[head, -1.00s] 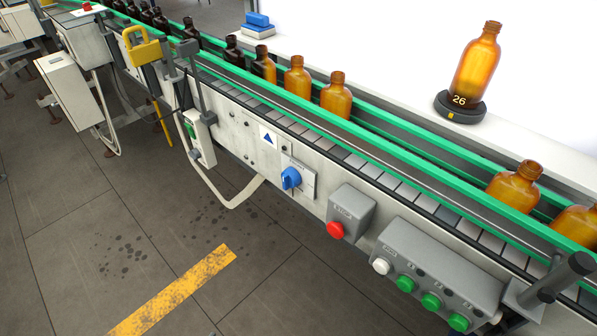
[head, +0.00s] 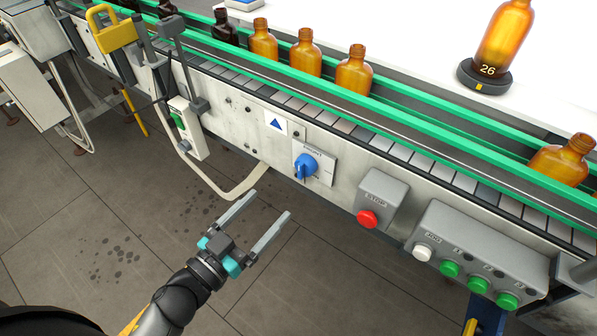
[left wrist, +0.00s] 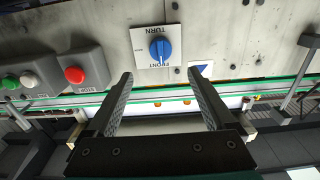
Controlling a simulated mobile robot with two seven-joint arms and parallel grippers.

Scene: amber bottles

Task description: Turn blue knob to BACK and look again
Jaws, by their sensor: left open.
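The blue knob (head: 305,166) sits on a pale plate on the conveyor's front side. It also shows in the left wrist view (left wrist: 160,49), near top centre, its grip bar close to upright there. The plate carries the words FRONT and TURN, upside down in the wrist view, with FRONT below the knob. I cannot tell for sure which mark the knob points at. My left gripper (head: 270,204) is open and empty, below and left of the knob in the head view, apart from it. Its two fingers (left wrist: 160,74) lie below the knob in the wrist view. My right gripper is not visible.
A red stop button (head: 368,219) and a grey box with green and white buttons (head: 478,265) are right of the knob. A grey-white switch box (head: 187,130) and yellow padlock-shaped piece (head: 111,29) are left. Amber bottles (head: 353,70) stand on the conveyor. Bottle 26 (head: 503,40) stands behind.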

